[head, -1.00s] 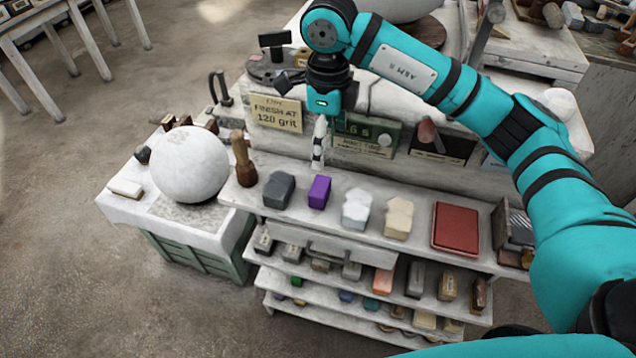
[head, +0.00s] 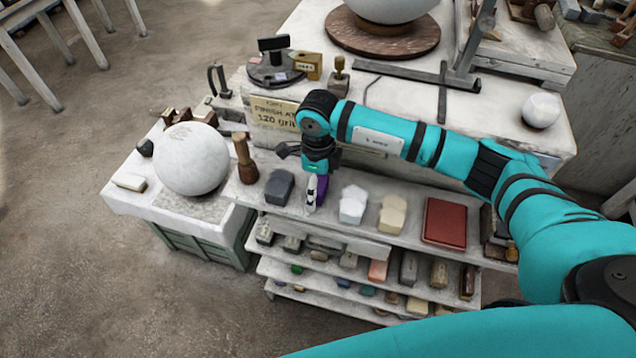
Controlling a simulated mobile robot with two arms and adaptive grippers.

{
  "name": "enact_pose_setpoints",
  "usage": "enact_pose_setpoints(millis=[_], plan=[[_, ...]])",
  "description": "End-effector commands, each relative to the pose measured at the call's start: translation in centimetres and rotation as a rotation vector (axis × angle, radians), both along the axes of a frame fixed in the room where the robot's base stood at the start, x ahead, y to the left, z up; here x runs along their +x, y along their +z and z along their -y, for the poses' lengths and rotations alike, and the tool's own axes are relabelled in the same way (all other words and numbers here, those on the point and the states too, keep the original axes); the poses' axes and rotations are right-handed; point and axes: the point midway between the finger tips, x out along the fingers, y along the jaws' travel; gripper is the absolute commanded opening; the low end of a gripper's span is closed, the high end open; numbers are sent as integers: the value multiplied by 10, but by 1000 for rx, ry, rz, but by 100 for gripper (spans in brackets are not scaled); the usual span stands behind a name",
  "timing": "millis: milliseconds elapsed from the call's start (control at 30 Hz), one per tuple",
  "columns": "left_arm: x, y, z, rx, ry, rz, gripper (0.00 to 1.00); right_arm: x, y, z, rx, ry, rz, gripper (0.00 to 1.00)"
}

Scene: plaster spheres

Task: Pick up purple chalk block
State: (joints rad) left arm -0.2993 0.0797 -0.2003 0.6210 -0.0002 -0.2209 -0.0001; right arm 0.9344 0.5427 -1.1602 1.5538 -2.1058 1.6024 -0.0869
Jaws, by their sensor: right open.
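The purple chalk block (head: 322,185) stands on the top shelf of the white rack, between a dark grey block and a whitish block. It is mostly hidden behind my right gripper, and only a strip of purple shows. My right gripper (head: 313,192) points down at the block with its jaws open. Its light-coloured fingers overlap the block in the picture. I cannot tell whether they touch it or straddle it. My left gripper is not in view.
Beside the purple block are a dark grey block (head: 279,187), a whitish block (head: 353,204), a cream block (head: 392,214) and a red box (head: 445,222). A wooden-handled tool (head: 244,158) stands at the left end. A large white sphere (head: 191,159) sits on the left bench.

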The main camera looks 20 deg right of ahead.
Motion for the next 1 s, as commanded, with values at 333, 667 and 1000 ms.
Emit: enact_pose_setpoints(millis=[333, 667, 1000], plan=[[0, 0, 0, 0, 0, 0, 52, 0, -2, 0, 0, 0, 0, 75], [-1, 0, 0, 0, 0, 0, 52, 0, -2, 0, 0, 0, 0, 32], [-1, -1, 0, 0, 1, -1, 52, 1, 0, 0, 1, 0, 2, 24]])
